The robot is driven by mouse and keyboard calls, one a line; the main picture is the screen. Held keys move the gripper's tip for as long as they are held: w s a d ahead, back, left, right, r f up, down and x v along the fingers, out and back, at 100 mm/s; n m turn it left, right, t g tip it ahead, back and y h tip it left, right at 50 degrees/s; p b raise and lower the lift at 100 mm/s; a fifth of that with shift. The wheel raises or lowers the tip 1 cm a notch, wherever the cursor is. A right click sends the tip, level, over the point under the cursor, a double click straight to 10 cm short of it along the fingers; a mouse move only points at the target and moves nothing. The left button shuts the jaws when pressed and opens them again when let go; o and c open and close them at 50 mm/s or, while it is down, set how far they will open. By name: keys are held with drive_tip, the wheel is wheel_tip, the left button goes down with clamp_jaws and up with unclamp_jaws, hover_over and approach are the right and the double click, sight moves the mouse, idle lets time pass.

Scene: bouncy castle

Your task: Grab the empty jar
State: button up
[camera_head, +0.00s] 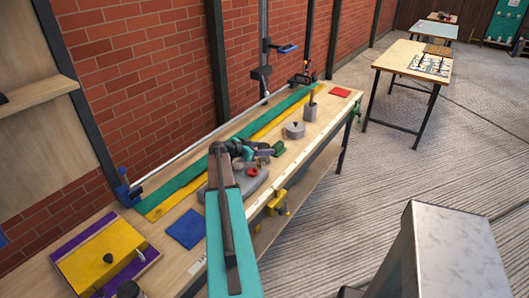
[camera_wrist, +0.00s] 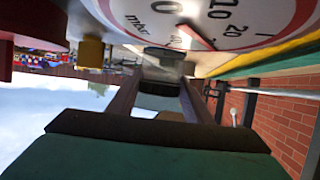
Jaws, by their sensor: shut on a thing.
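My gripper (camera_wrist: 160,92) is shut on a small rounded thing, dark at one end and greyish at the other (camera_wrist: 160,86), held between the two fingers in the wrist view. It may be the jar, but the view is too close and dark to tell. In the head view my gripper is over the workbench (camera_head: 190,262), among a cluster of small dark and green items, and my own arm hides part of it. No clear glass jar can be made out on the bench.
A grey lidded pot (camera_head: 294,131) and a grey block (camera_head: 310,113) stand farther along the bench. A white dial with numbers (camera_wrist: 215,20) is close to my gripper in the wrist view.

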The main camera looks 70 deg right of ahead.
drive_tip(key=shift+r+b, duration=1.6)
drive_tip(key=shift+r, duration=3.4)
